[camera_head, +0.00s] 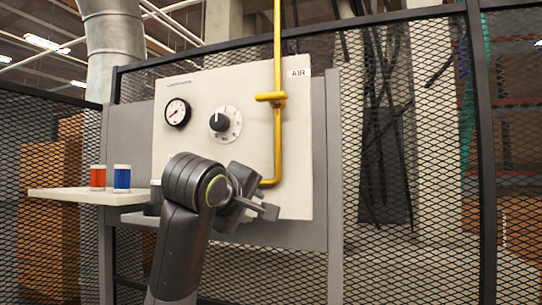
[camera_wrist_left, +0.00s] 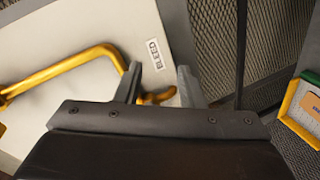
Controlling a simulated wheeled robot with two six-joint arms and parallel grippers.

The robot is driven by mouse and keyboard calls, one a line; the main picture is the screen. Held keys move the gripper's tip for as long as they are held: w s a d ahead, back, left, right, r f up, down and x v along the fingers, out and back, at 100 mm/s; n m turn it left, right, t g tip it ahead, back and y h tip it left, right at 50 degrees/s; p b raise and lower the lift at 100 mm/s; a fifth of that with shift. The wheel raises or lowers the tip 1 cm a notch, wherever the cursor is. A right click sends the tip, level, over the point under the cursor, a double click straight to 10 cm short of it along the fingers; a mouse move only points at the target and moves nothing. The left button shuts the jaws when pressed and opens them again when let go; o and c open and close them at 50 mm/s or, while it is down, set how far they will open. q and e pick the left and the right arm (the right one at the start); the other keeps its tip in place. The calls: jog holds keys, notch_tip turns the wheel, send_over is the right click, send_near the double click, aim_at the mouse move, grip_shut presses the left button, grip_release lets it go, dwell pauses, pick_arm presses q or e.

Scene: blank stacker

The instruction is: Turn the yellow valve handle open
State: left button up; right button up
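A yellow pipe (camera_head: 277,50) runs down the panel's right side, with a short yellow handle-like crosspiece (camera_head: 270,97) beside the AIR label. The pipe bends left at its bottom end. My left gripper (camera_head: 268,211) is in front of the panel's lower right part, below that bend. In the left wrist view, the fingers (camera_wrist_left: 159,88) stand apart, and a yellow piece (camera_wrist_left: 158,97) shows between them, below a label that seems to read BLEED. I cannot tell whether the fingers touch it. The arm hides this piece in the head view. My right gripper is not in view.
The pale panel (camera_head: 180,145) carries a gauge (camera_head: 177,112) and a dark knob (camera_head: 220,122). A shelf (camera_head: 70,196) at left holds a red can (camera_head: 98,178) and a blue can (camera_head: 122,179). Mesh fencing (camera_head: 410,250) stands behind and beside the panel.

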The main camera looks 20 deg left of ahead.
pick_arm(q)
jog(key=s+d+r+n+t, duration=0.1)
jog(key=s+r, duration=0.3)
jog(key=r, duration=0.3)
jog(key=s+r+n+t, duration=0.1)
jog(key=s+r, duration=0.3)
jog(key=r, duration=0.4)
jog(key=n+t+h, duration=0.1)
jog(key=n, duration=0.1)
send_near(269, 94)
jog(key=w+p, duration=0.6)
jog(key=p, duration=0.1)
jog(key=w+p, duration=0.3)
jog(key=shift+w+d+p, duration=0.3)
jog(key=shift+w+p, duration=0.05)
jog(key=shift+w, duration=0.05)
jog(key=shift+w+f, duration=0.2)
jog(key=shift+w, duration=0.5)
grip_shut()
